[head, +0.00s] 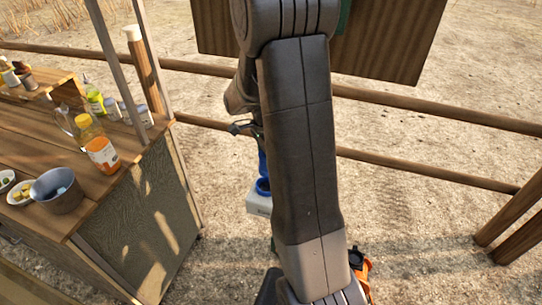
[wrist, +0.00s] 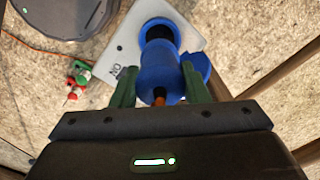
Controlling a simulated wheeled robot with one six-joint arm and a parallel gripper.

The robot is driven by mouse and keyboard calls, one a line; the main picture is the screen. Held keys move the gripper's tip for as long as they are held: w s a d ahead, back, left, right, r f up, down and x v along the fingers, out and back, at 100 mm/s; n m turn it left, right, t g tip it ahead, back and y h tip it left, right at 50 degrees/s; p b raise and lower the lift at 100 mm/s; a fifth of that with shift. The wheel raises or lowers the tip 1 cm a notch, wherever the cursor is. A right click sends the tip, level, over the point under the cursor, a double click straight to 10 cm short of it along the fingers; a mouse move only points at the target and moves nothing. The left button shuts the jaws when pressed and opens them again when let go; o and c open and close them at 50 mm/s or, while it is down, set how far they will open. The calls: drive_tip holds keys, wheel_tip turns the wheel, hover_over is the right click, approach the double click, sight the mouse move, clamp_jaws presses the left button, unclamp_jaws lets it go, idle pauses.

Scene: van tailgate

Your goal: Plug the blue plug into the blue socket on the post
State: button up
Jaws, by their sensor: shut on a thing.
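My gripper (wrist: 158,88) has its two green fingers closed on the blue plug (wrist: 160,73), one on each side. An orange cable end shows at the plug's near end. In the wrist view the blue socket (wrist: 157,24) lies just beyond the plug, on a pale plate (wrist: 194,42) with dark lettering. A dark part shows between plug and socket; I cannot tell whether they touch. In the head view the plug (head: 263,163) is above the socket (head: 263,187) on its pale box (head: 257,205). My arm hides part of this, and the post is not clear.
A wooden counter (head: 125,178) at left holds a grey bowl (head: 58,191), an orange-labelled bottle (head: 97,146) and other containers. Wooden rails (head: 440,116) run behind my arm. A small red, green and white thing (wrist: 82,74) lies left of the plate. Open dry ground surrounds the box.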

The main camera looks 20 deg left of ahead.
drive_tip(key=shift+f, duration=0.1)
drive_tip(key=shift+f+b, duration=1.6)
drive_tip(key=shift+f, duration=0.5)
drive_tip(key=shift+f, duration=0.2)
drive_tip(key=shift+f+b, duration=1.15)
drive_tip(key=shift+f, duration=0.25)
drive_tip(key=o, duration=1.2)
drive_tip(key=shift+c, duration=0.2)
drive_tip(key=shift+r, duration=0.1)
wheel_tip(320, 180, up, 14)
drive_tip(key=shift+f+p, duration=0.2)
drive_tip(key=shift+p, duration=0.3)
